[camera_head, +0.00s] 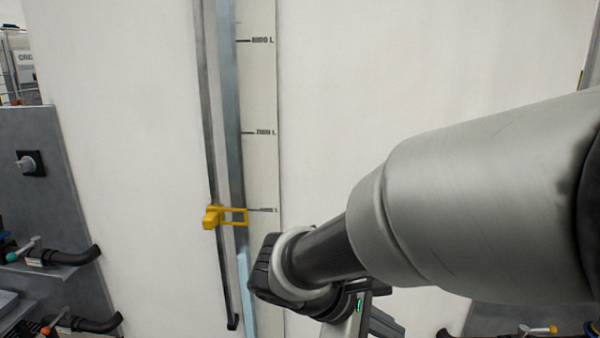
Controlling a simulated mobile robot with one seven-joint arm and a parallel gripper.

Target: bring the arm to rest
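My arm (470,200) reaches in from the right edge of the head view. It is large in the foreground and slants down to the left. Its dark wrist joint (265,272) is in front of the white tank wall, near the graduated scale. A small green light shows on the link below the wrist. My gripper's fingers are not visible; they are hidden behind the arm or below the frame. I cannot tell whether the arm touches anything.
The white tank (120,130) fills the background. It carries a vertical level gauge (229,100) with a yellow slider (212,217). At left, a grey panel (60,150) has a black knob (29,163).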

